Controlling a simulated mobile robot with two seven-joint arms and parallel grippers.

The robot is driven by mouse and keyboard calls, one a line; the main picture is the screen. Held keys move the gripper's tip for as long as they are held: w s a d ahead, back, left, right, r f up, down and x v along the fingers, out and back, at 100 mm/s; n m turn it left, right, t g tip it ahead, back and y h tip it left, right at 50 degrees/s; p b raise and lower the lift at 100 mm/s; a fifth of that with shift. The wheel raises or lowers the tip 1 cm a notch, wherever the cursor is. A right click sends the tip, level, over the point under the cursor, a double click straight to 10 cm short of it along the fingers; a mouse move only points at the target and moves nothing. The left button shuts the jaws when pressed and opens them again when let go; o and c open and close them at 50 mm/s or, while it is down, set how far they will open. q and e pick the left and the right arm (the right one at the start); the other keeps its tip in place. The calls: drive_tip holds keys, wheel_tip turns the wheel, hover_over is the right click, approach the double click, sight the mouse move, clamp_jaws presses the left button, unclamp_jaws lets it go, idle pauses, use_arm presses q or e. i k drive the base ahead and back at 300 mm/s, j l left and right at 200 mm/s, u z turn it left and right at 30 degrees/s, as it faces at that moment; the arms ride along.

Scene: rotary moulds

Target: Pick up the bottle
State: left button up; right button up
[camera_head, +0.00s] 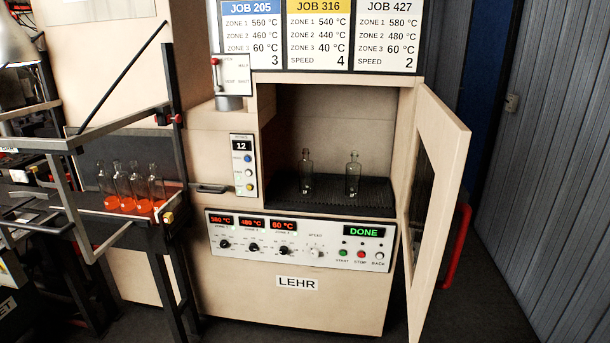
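Two clear glass bottles stand upright inside the open lehr chamber, on its dark ribbed floor (330,193). The left bottle (306,174) is near the middle of the floor. The right bottle (352,174) stands a short way to its right, and the two are apart. Several more bottles (131,188) with glowing orange bases stand in a row on a dark shelf at the left. The view does not single out one bottle. Neither of my grippers is in view.
The lehr door (436,205) is swung open on the right. The control panel (300,241) below reads DONE. A dark metal frame (178,160) stands left of the lehr, with a red bar (455,247) behind the door. Floor shows at the lower right.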

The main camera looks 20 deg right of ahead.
sight(305, 165)
drive_tip(key=i+j+u, duration=0.15)
drive_tip(key=i, duration=1.05)
